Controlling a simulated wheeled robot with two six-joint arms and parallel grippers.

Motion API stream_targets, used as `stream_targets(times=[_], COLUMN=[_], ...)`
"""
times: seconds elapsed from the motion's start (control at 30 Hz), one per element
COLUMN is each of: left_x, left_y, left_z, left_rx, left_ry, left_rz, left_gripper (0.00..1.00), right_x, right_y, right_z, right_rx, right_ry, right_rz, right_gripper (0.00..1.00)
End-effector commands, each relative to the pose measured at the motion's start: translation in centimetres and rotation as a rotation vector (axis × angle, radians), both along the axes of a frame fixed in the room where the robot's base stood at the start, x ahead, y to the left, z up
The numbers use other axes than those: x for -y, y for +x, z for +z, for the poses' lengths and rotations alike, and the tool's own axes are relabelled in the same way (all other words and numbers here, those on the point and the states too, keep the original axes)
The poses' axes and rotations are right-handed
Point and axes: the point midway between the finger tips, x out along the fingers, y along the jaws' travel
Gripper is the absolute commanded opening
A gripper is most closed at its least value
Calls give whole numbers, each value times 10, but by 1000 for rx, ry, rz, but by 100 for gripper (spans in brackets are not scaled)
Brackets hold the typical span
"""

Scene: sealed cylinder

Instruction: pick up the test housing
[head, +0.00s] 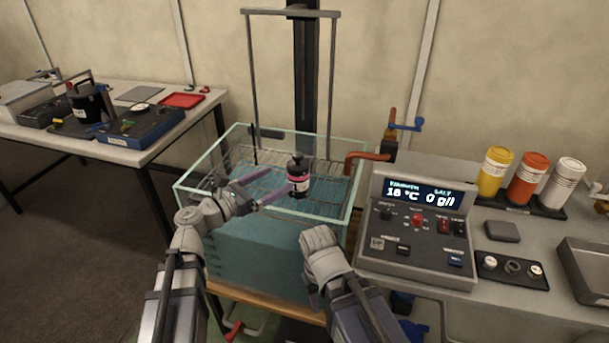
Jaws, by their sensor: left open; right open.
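A small black cylinder with a pink and white label, which looks like the test housing (298,178), stands upright at the glass water tank (205,168), over its wire rack. My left gripper (281,179) is open, with its two long purple fingers reaching right toward the cylinder. The lower fingertip is close to its label; I cannot tell whether it touches. My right gripper (320,243) is in front of the tank, below and right of the cylinder. Its fingers are hidden from this view, and nothing shows in its grasp.
A metal frame (251,80) rises over the tank. A control box (415,228) reading 18 °C and 0 g/l stands right of it, with yellow, orange and white bottles (527,178) beyond. A copper pipe (365,158) enters the tank's right side. A side table (95,145) holds another black canister (88,103).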

Motion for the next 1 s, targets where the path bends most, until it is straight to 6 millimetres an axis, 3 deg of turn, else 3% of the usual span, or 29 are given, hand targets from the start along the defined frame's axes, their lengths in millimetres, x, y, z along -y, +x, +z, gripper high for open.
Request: stream_targets(times=[0.17,0.5,0.83,1.0], left_x=[4,41,47,60], left_y=[4,36,41,53], left_z=[0,0,0,0], left_rx=[0,1,0,1], left_ry=[0,1,0,1], left_rz=[-1,-3,0,-2], left_gripper=[100,100,100,100], right_x=[0,0,0,0], right_y=[0,0,0,0], right_z=[0,0,0,0], right_rx=[0,0,0,0], right_ry=[0,0,0,0], right_rz=[0,0,0,0], right_gripper=[50,50,50,50])
